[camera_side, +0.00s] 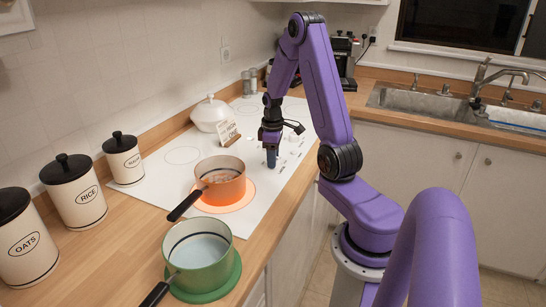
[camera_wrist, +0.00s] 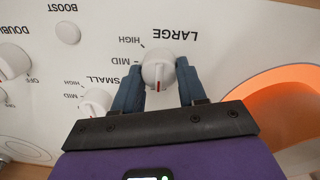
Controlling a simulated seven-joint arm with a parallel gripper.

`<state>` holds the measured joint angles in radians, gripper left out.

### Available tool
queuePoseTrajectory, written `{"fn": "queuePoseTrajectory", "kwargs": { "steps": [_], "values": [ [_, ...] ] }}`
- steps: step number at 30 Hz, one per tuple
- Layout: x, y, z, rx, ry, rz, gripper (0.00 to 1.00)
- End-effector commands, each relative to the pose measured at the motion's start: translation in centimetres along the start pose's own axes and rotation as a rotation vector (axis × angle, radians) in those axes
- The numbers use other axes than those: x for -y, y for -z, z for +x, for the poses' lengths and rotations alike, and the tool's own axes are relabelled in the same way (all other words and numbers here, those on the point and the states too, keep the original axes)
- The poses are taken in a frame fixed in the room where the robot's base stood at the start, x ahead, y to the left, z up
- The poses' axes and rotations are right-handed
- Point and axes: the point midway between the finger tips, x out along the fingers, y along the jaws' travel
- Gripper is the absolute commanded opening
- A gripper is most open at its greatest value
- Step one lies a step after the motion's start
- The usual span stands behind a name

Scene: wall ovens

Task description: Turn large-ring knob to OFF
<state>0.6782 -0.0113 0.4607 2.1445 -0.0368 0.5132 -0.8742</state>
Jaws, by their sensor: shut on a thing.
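The large-ring knob (camera_wrist: 157,69) is white with a red mark, under the upside-down word LARGE in the wrist view. Its red mark points toward the bottom of that picture; HIGH and MID are printed to its left. My gripper (camera_wrist: 158,78) is shut on this knob, one blue-grey finger on each side. In the side view my gripper (camera_side: 271,157) reaches down to the white cooktop (camera_side: 268,192), and its fingers hide the knob. A ring glows orange (camera_side: 243,200) under the copper-coloured pot (camera_side: 222,188); the glow also shows in the wrist view (camera_wrist: 275,100).
The SMALL knob (camera_wrist: 97,101) and DOUBLE knob (camera_wrist: 14,61) stand left of the held knob. A plain button (camera_wrist: 68,32) is near BOOST. A green pot (camera_side: 200,262) stands on a green mat. A small sign (camera_side: 229,132) stands behind my gripper. Canisters (camera_side: 75,192) line the wall.

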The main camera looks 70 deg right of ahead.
Motion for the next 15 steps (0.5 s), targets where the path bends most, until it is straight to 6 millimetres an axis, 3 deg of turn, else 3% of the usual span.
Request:
{"fn": "queuePoseTrajectory", "kwargs": {
  "steps": [5,6,8,15],
  "values": [
    [0.06,-0.05,0.04,0.002,0.001,-0.004,0.11],
    [0.06,-0.06,0.04,0.002,0.001,-0.004,0.51],
    [0.05,-0.05,0.04,0.002,0.001,-0.004,0.67],
    [0.01,-0.02,0.01,0.001,0.000,-0.001,0.67]
  ]
}}
